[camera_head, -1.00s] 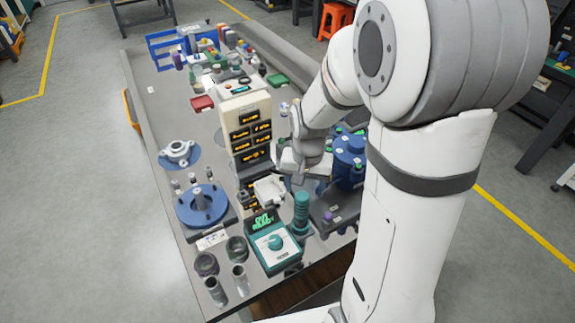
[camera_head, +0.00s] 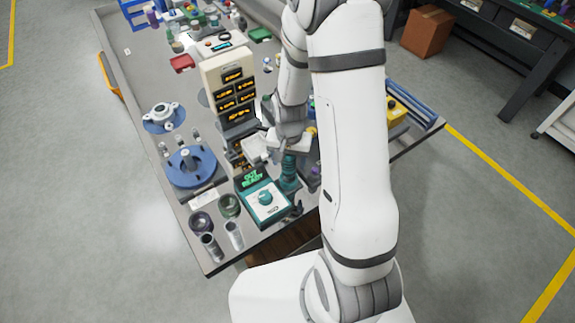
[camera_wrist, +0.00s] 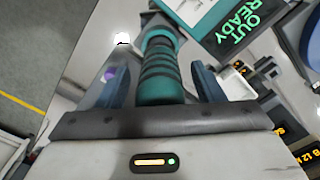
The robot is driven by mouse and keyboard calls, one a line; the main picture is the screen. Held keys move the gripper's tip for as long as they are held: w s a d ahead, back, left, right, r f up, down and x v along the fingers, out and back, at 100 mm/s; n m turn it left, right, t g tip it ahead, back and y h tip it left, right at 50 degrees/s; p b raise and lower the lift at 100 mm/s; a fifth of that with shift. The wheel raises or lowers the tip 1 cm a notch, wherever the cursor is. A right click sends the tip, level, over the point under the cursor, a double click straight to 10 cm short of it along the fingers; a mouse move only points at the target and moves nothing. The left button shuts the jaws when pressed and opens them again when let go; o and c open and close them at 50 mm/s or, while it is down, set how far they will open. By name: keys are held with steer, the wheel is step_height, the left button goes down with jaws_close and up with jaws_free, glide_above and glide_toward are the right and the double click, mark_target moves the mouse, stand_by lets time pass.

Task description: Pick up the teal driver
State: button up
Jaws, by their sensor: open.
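The teal driver (camera_head: 289,176) stands upright near the table's front edge, right of the teal-and-white box (camera_head: 264,200) with a green lit "OUT READY" display. My gripper (camera_head: 291,152) is directly over the driver and hides its upper end. In the wrist view the driver's ribbed teal handle (camera_wrist: 160,70) lies between the two fingers of my gripper (camera_wrist: 159,78). The fingers are apart, with a gap visible on both sides of the handle. The teal-and-white box also shows at the top of the wrist view (camera_wrist: 205,20).
A tall beige display stack (camera_head: 228,92) stands left of my arm. A blue round fixture (camera_head: 187,168) is farther left.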

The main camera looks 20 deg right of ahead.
steer(key=shift+c, duration=0.2)
steer(key=c, duration=1.1)
steer(key=shift+c, duration=0.2)
